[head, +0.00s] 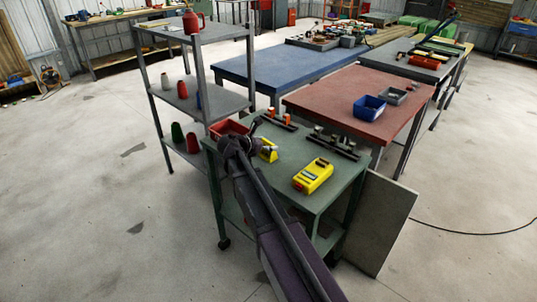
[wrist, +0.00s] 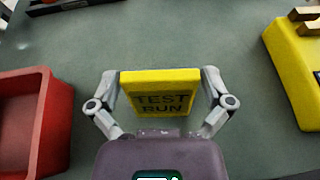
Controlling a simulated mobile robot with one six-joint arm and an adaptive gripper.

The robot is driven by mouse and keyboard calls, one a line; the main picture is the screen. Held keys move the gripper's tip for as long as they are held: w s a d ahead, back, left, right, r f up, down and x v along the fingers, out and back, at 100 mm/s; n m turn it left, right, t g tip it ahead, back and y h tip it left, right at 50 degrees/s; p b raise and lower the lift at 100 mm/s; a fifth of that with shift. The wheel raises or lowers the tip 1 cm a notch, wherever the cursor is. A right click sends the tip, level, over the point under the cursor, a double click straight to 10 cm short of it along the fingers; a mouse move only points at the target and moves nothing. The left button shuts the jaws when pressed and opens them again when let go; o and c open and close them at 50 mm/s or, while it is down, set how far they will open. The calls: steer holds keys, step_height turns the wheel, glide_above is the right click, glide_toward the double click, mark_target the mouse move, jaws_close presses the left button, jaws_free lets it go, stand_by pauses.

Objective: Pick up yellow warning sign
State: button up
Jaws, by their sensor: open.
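The yellow warning sign (wrist: 160,92) has dark lettering reading "TEST RUN" and is on the green cart top (wrist: 165,35). In the wrist view it lies between the two fingers of my gripper (wrist: 160,82), one finger on each side. The fingers are open; the left one is very near the sign's edge, and I cannot tell whether either touches. In the head view the sign (head: 268,150) shows just right of my gripper (head: 255,144), partly hidden by it.
A red bin (wrist: 35,120) stands close on the left. A yellow device (head: 313,176) lies to the right on the cart. Dark racks (head: 333,147) with small parts sit along the cart's back. A grey shelf (head: 210,109) stands left, and a red-topped table (head: 340,95) behind.

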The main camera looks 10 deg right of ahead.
stand_by(0.6)
steer(key=c, duration=0.8)
steer(key=shift+d+r, duration=0.1)
steer(key=shift+r, duration=0.1)
step_height(320, 180, up, 10)
steer(key=p, duration=1)
steer(key=shift+f, duration=0.2)
